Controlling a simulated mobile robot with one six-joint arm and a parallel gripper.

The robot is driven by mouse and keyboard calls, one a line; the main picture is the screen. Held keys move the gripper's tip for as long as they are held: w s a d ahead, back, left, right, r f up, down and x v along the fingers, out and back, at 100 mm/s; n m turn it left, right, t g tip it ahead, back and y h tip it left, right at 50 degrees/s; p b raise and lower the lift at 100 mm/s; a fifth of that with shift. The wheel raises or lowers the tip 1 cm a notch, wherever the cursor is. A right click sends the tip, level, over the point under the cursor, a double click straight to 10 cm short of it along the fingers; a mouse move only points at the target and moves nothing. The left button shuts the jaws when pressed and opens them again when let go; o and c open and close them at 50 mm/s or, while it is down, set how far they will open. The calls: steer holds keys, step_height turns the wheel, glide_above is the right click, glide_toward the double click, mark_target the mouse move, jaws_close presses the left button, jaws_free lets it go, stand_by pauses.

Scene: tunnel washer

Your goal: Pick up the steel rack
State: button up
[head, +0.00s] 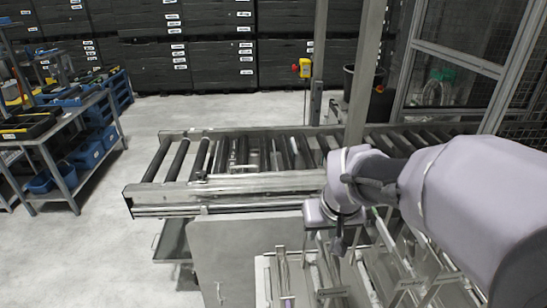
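My arm reaches in from the right in the head view. My gripper (338,245) points down at the lower middle, and its fingertips are too small and dark to tell open from shut. Below and around it is a steel rack (283,272) of thin upright bars, cut off by the bottom edge of the picture. My gripper and wrist hide part of it. I cannot tell whether the gripper touches the rack. Thin metal bars (262,155), perhaps another rack, show on the conveyor behind.
A roller conveyor (168,190) runs across the middle, with a grey panel (238,255) below its front. A steel post (366,70) stands behind my wrist. A workbench (62,150) with blue bins is at left. Black crates (212,50) line the back.

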steer(key=b+x, duration=0.2)
steer(key=x, duration=0.4)
steer(key=shift+a+f, duration=0.25)
steer(key=shift+f, duration=0.05)
steer(key=shift+r, duration=0.1)
steer(key=shift+c, duration=0.6)
jaws_close()
steer(key=shift+w, duration=0.1)
